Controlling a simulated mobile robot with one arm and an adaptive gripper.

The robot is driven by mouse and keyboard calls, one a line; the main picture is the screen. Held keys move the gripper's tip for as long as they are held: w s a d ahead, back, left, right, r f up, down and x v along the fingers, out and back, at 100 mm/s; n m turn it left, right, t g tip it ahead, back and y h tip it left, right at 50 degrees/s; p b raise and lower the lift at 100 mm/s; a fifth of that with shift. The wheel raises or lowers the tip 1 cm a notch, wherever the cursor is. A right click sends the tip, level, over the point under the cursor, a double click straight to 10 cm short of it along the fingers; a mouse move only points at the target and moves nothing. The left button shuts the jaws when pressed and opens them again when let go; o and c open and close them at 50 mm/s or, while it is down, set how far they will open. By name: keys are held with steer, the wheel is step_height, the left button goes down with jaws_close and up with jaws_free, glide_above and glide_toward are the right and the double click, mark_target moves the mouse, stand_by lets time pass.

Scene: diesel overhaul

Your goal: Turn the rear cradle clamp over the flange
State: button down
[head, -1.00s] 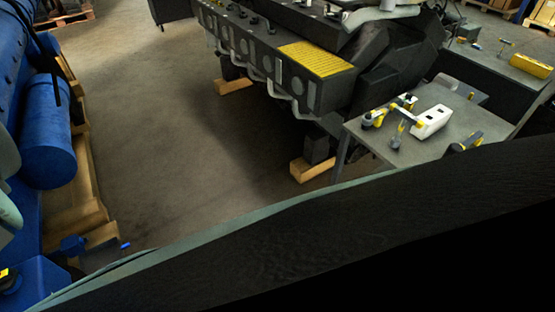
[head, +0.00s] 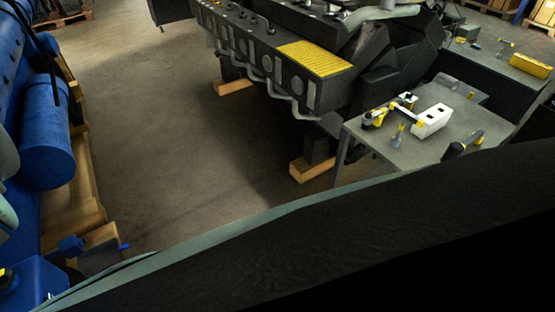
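A blue machine (head: 25,130) stands along the left edge, with a blue cylinder (head: 46,140) on its side. Low at the lower left, a small blue fitting (head: 70,245) with a thin bar reaching right sits beside a blue housing (head: 32,278). I cannot tell whether this fitting is the rear cradle clamp. I cannot make out a flange, or whether any clamp is over one. My gripper is not in view. A pale grey-green part at the left edge is cut off, and I cannot tell what it is.
A dark engine (head: 365,85) with a yellow ribbed plate (head: 315,59) stands on wooden blocks (head: 313,168). A grey table (head: 400,152) at right holds a white box (head: 432,120) and yellow-black tools (head: 380,117). Open floor (head: 165,130) lies between machine and engine. My own dark body covers the bottom.

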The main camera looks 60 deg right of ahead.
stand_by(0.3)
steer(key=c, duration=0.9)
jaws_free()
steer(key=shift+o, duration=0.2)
